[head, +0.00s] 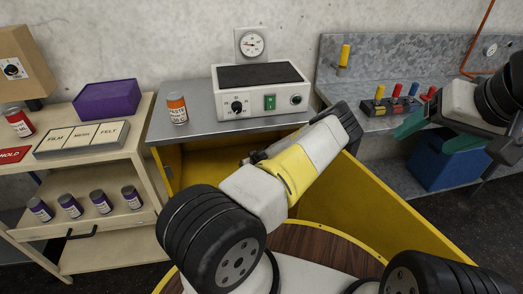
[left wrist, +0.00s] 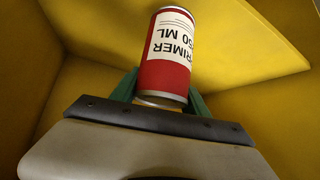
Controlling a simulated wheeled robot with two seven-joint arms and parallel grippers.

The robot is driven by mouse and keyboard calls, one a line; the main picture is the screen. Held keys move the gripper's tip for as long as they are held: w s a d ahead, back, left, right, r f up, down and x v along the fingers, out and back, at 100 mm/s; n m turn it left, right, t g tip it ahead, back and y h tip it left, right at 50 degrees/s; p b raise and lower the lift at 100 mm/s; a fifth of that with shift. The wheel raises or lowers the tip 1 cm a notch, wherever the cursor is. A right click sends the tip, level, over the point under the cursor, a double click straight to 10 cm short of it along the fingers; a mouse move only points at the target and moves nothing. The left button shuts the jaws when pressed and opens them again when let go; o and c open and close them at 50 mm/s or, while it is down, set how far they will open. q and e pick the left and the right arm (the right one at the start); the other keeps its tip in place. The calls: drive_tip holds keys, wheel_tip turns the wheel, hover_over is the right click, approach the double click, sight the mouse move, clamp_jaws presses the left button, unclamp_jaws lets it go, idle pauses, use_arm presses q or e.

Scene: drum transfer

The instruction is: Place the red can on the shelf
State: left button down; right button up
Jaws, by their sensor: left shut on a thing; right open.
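A red can (left wrist: 160,82) with a white PRIMER label, its text upside down, shows in the left wrist view. My left gripper (left wrist: 163,92) is shut on it, with green fingers at both sides. Yellow panels surround it there. In the head view my left arm crosses the middle, and its gripper and can are hidden. My right gripper (head: 417,130) is open and empty at the right, before the grey bench. Another red can (head: 19,122) stands on the top shelf of the cream rack (head: 150,105) at the left, by a red label plate (head: 12,153).
An orange-labelled can (head: 177,109) and a white instrument box (head: 262,92) stand on the steel top (head: 200,128). A purple box (head: 106,99) and a tray (head: 82,139) share the rack top; several purple-labelled cans stand below. A yellow panel (head: 400,215) rises at the right.

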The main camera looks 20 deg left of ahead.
use_arm(q)
drive_tip(key=shift+w+a+f, duration=0.15)
drive_tip(key=shift+w+f, duration=0.15)
drive_tip(key=shift+f, duration=0.3)
drive_tip(key=shift+w+a+f, duration=0.2)
drive_tip(key=shift+w+f, duration=0.05)
drive_tip(key=shift+f, duration=0.4)
drive_tip(key=shift+w+a+f, duration=0.15)
drive_tip(key=shift+w+f, duration=0.15)
drive_tip(key=shift+f, duration=0.3)
drive_tip(key=shift+f, duration=0.1)
drive_tip(key=c, duration=0.6)
unclamp_jaws()
drive_tip(key=shift+o, duration=0.2)
drive_tip(key=v, duration=1.2)
drive_tip(key=shift+d, duration=0.1)
